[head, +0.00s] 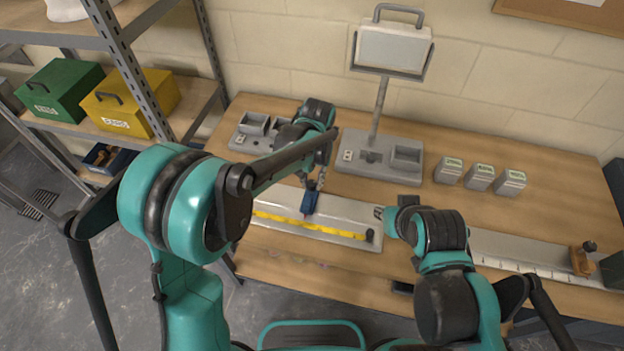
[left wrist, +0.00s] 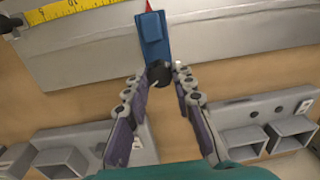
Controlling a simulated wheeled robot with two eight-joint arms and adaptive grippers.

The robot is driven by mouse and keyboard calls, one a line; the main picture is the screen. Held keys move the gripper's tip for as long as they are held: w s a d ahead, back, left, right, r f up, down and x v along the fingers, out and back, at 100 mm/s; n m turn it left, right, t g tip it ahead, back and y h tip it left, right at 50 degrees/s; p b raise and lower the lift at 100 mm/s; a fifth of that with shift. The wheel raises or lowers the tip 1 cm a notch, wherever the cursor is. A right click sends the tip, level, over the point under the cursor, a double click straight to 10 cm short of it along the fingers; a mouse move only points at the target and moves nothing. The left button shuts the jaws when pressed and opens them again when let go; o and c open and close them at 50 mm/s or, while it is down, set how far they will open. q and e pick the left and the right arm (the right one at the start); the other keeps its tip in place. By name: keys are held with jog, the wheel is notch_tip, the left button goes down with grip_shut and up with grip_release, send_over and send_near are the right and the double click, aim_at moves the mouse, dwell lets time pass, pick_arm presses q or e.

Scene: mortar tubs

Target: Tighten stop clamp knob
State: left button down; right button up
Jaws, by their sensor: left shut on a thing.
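The blue stop clamp (head: 309,202) sits on a pale metal plate (head: 340,212) beside a yellow measuring tape (head: 310,226). In the left wrist view, the blue clamp (left wrist: 153,36) has a red pointer at its far end and a round black knob (left wrist: 160,73) at its near end. My left gripper (head: 314,186) reaches down at the clamp's back end. In the left wrist view, its fingertips (left wrist: 162,76) are on either side of the knob, shut on it. My right gripper (head: 382,213) is by the plate's right end, apart from the clamp; its jaws are unclear.
A grey lamp (head: 392,50) stands at the back, with several small grey boxes (head: 480,177) to its right. A long rule (head: 525,262) with a brown knobbed block (head: 584,259) lies at right. A shelf with green (head: 60,88) and yellow (head: 130,102) boxes stands left.

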aim_at(313, 184)
pick_arm(q)
jog(key=m, duration=0.7)
dwell(0.6)
jog(key=c, duration=1.3)
grip_release()
jog(key=shift+o, duration=0.2)
notch_tip(313, 184, up, 12)
jog(key=shift+s+d, duration=0.15)
jog(key=shift+s, duration=0.1)
